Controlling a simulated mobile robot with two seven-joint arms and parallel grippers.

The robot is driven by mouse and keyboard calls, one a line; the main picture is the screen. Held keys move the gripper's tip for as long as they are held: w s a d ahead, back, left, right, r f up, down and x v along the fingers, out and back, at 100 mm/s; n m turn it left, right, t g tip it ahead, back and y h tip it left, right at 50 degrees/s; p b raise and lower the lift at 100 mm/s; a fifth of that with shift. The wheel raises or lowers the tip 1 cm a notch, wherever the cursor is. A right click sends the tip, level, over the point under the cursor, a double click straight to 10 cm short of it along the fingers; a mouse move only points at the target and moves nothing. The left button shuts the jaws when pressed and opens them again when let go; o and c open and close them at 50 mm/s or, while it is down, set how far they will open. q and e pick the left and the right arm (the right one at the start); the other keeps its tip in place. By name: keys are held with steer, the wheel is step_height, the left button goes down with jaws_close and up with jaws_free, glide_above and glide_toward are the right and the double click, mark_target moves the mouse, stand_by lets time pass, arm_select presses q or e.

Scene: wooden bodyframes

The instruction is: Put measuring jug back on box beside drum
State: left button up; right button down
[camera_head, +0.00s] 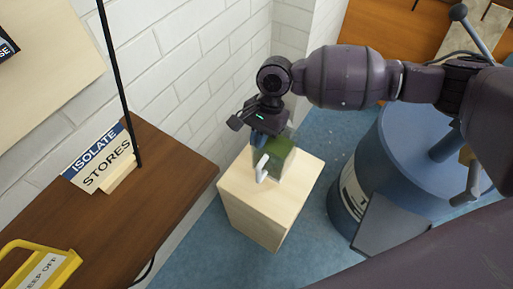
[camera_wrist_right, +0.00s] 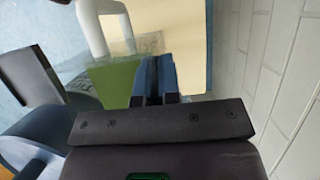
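The measuring jug (camera_head: 274,160) is clear, with green inside and a white handle (camera_head: 263,168). It is at the top of the pale wooden box (camera_head: 262,216), upright as far as I can see; I cannot tell if its base touches the box. My right gripper (camera_head: 259,138) reaches down at the jug's far side. In the right wrist view its blue fingers (camera_wrist_right: 153,76) are close together at the edge of the jug (camera_wrist_right: 112,84) and look shut on its wall. The blue drum (camera_head: 414,160) stands right of the box. My left gripper is not in view.
A white brick wall (camera_head: 170,60) runs behind the box. A brown wooden top (camera_head: 140,205) with an "ISOLATE STORES" sign (camera_head: 100,160) and a yellow-framed sign (camera_head: 45,268) is at the left. Blue floor (camera_head: 318,133) shows between box and drum.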

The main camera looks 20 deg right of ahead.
step_height(320, 180, down, 6)
steer(key=shift+r+b, duration=0.15)
steer(key=shift+b, duration=1.05)
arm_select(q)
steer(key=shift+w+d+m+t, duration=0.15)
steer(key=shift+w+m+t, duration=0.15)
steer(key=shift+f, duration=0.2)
arm_select(e)
steer(key=c, duration=1.3)
jaws_free()
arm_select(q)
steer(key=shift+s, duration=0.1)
